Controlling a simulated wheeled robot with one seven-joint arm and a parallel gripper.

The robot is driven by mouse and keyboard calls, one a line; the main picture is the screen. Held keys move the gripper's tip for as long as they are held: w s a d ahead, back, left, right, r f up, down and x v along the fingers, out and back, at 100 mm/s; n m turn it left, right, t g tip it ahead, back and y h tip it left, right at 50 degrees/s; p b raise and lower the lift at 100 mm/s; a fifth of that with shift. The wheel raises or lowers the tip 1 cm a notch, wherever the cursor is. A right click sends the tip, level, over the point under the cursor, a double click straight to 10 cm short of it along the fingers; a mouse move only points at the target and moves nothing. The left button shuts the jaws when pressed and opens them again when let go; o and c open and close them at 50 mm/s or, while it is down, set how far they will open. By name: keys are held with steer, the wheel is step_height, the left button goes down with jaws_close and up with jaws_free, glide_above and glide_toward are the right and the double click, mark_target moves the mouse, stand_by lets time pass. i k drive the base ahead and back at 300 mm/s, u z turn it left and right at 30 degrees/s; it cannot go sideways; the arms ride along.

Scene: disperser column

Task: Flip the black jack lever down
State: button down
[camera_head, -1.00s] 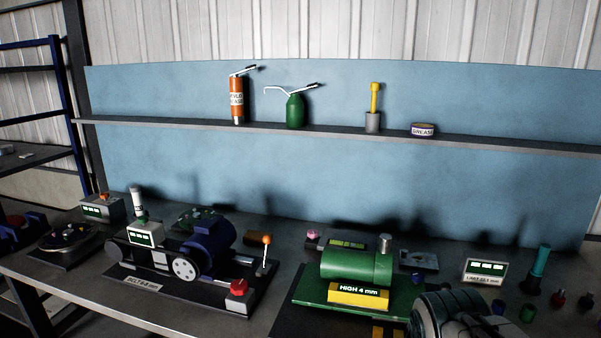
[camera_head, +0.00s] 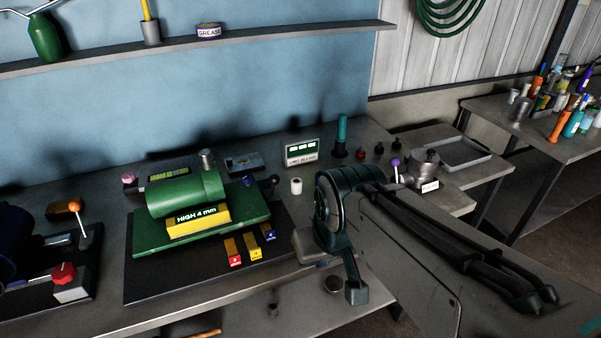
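A green motor (camera_head: 178,196) with a yellow "HIGH 4 mm" block (camera_head: 198,220) sits on a green plate on the dark bench mat. A short lever with a black round knob (camera_head: 274,181) stands at the right end of the plate; it looks like the black jack lever, and its exact tilt is hard to tell. My dark gripper (camera_head: 333,268) hangs over the bench's front edge, right of and nearer than the lever, apart from it. Its two fingers appear spread with nothing between them. My arm runs from it to the lower right.
Red, yellow and blue shims (camera_head: 250,246) lie before the green plate. A white cylinder (camera_head: 296,186), a display box (camera_head: 302,152) and a teal-handled tool (camera_head: 342,135) stand behind. An orange-knobbed lever (camera_head: 77,212) and red knob (camera_head: 64,273) are at left. A pot (camera_head: 425,165) stands right.

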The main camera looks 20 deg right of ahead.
mark_target(273, 179)
steer(key=z, duration=1.55)
steer(key=k, duration=0.75)
steer(key=u, duration=1.15)
steer(key=i, duration=0.5)
